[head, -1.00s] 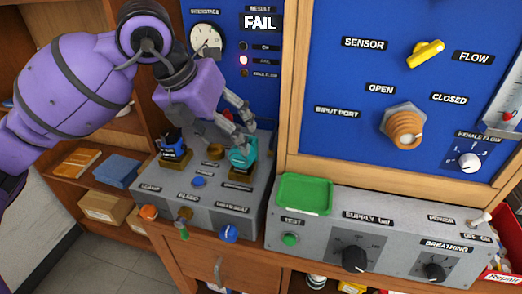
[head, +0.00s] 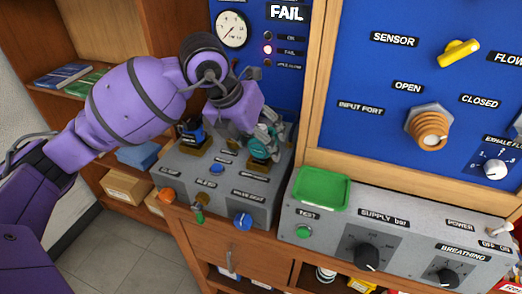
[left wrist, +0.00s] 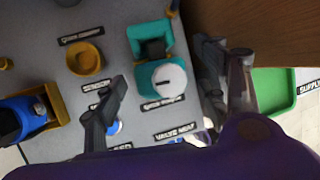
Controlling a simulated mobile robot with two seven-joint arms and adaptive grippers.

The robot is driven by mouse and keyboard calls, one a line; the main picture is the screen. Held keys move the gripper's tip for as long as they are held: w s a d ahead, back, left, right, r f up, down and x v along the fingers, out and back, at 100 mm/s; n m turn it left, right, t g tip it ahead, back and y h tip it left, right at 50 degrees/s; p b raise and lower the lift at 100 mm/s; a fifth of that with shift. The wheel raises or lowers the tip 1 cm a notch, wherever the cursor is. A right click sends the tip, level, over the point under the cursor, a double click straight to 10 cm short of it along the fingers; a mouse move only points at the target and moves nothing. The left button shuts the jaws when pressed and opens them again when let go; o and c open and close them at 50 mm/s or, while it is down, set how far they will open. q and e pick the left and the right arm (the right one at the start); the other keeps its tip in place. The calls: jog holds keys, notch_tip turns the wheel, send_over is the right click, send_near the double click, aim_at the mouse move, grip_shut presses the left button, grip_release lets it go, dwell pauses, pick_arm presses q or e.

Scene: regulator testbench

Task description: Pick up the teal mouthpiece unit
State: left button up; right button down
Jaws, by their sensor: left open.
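The teal mouthpiece unit (head: 261,144) sits on a brass-coloured holder on the grey console, partly hidden behind my gripper. In the left wrist view the teal unit (left wrist: 150,36) shows a dark middle and a round white face at its near end. My left gripper (head: 268,133) is open, close above the unit. In the left wrist view its fingers (left wrist: 160,90) stand apart, one on each side of the unit's white-faced end, with nothing gripped. I cannot tell whether a finger touches it. My right gripper is not in view.
A blue unit (head: 190,132) stands in another holder to the left. A green tray (head: 321,188) sits on the console to the right. A wooden post (head: 310,100) rises close beside the gripper.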

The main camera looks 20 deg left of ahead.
pick_arm(q)
jog(key=c, duration=1.4)
jog(key=shift+r, duration=0.15)
